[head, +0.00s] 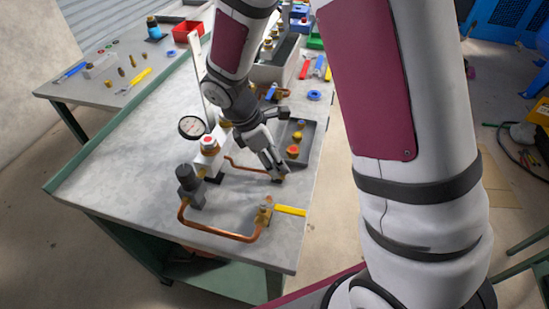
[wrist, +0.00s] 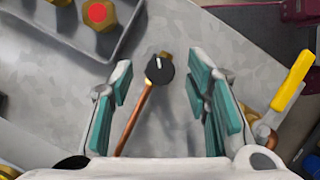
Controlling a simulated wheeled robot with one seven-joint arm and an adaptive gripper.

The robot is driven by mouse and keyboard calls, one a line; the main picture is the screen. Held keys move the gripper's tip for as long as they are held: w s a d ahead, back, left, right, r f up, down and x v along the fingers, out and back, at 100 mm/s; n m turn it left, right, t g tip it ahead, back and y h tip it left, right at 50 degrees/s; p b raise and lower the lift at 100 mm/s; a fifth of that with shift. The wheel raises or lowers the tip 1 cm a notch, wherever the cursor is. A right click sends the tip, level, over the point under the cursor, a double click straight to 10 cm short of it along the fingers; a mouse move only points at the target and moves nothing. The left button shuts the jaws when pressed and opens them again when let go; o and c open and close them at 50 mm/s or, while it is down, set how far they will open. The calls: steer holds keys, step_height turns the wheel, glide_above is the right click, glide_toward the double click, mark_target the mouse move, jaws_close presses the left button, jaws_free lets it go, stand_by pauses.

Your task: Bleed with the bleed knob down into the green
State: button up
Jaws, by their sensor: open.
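The bleed knob (wrist: 159,69) is a small round black knob with a white line, on a brass fitting at the end of a thin copper pipe (wrist: 134,120). It lies between the tips of my gripper (wrist: 160,78) in the wrist view. The teal-padded fingers are open, with a gap on both sides of the knob. In the head view my gripper (head: 276,171) points down near the bench's right edge and mostly hides the knob. The round gauge (head: 191,127) has a pale face and dark rim. Its needle and green band are too small to read.
A yellow-handled valve (head: 290,210) stands nearer on the copper line, and its handle (wrist: 294,80) shows right in the wrist view. A grey tray (head: 309,135) with brass and coloured caps lies just beyond my gripper. Bare bench lies left of the gauge.

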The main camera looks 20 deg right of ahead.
jaws_close()
steer(key=shift+m, duration=0.3)
steer(key=m, duration=0.1)
steer(key=m+g, duration=0.1)
steer(key=m, duration=0.1)
steer(key=shift+w+d+g+y, duration=0.1)
steer(key=shift+w+g+y, duration=0.05)
steer(key=shift+g+y, duration=0.15)
steer(key=shift+w+d+m+g+y, duration=0.1)
steer(key=shift+m+g+y, duration=0.4)
steer(key=shift+m, duration=1.6)
jaws_free()
